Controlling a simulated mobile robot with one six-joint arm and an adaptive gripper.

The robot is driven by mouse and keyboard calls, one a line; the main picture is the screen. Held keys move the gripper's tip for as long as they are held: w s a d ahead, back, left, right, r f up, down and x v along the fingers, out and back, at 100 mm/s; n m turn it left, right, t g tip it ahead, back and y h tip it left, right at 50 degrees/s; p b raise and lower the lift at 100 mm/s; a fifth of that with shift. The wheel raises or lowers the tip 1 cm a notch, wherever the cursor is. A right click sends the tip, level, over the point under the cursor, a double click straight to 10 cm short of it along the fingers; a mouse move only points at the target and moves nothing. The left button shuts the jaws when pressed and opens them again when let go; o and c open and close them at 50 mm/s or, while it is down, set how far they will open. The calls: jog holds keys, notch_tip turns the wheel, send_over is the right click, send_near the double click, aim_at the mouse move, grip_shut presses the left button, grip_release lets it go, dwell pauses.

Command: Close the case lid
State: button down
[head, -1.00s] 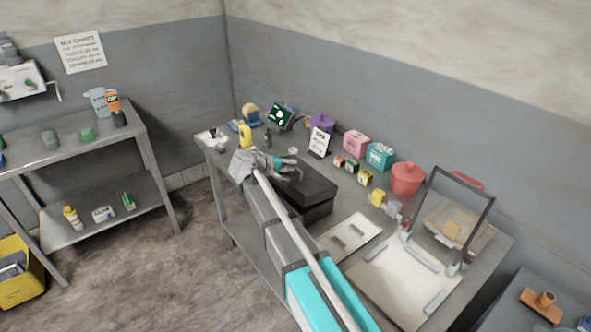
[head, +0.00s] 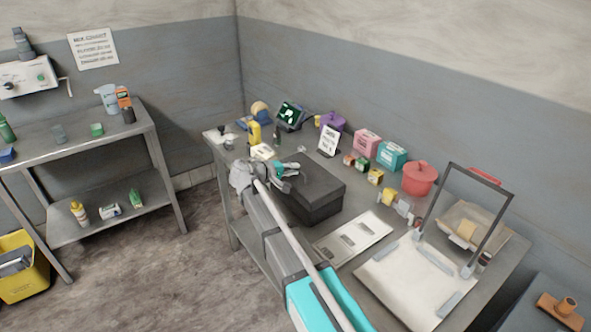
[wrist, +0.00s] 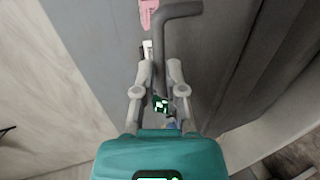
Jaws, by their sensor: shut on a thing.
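The case is a black box (head: 318,196) on the bench in the head view. Its dark top looks about level, but I cannot tell whether the lid is fully down. My gripper (head: 288,171) is at the case's back left edge, partly hidden by my arm. In the wrist view, a bent dark grey bar (wrist: 180,10) runs down between the two fingers of my gripper (wrist: 160,72), which are shut on it. Whether the bar belongs to the lid is not clear.
A flat white tray (head: 368,224) and a white board with an upright dark frame (head: 482,232) lie right of the case. Small boxes, a sign (head: 329,140) and a red pot (head: 419,178) stand behind. Open floor (head: 150,265) lies left of the bench.

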jog(key=shift+s+f, duration=0.15)
jog(key=shift+f, duration=0.05)
jog(key=c, duration=0.7)
grip_release()
